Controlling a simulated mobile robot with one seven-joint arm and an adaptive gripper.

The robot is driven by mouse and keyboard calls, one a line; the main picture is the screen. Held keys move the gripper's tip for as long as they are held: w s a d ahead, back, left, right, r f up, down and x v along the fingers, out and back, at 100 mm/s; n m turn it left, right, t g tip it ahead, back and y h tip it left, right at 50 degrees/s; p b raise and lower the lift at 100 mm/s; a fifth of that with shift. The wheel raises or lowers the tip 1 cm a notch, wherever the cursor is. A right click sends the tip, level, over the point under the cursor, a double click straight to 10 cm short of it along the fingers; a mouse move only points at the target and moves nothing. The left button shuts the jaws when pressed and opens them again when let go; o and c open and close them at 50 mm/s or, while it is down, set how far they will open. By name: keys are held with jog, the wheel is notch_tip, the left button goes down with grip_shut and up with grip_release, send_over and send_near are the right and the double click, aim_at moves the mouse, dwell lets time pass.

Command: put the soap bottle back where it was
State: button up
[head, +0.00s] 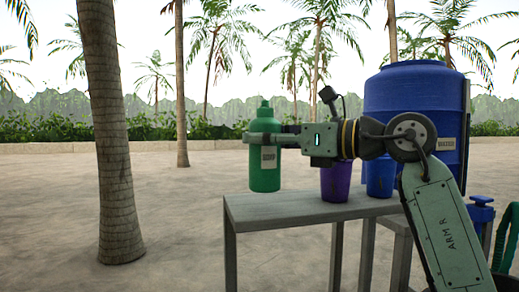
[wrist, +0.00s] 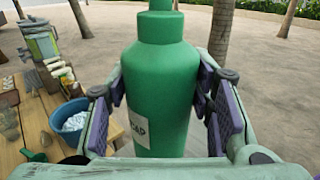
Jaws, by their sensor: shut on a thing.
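The soap bottle (head: 264,172) is green with a narrower neck and a pale label. My gripper (head: 262,139) reaches in from the right and is shut around its upper body. The bottle hangs upright at the left end of a grey table (head: 290,211), its base close to the height of the tabletop. I cannot tell whether it touches the table.
A purple cup (head: 336,184) and a blue cup (head: 380,178) stand on the table, right of the bottle. A large blue barrel (head: 415,90) stands behind them. In the wrist view, a wooden table (wrist: 35,125) at left carries a blue basin (wrist: 62,122) with white cloth.

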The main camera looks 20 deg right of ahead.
aim_at(259, 157)
jog(key=shift+w+a, duration=0.25)
jog(key=shift+w, duration=0.95)
jog(key=shift+w+f, duration=0.15)
jog(key=shift+f+p, duration=0.6)
jog(key=shift+f, duration=1.1)
jog(key=shift+f, duration=0.2)
jog(key=o, duration=1.5)
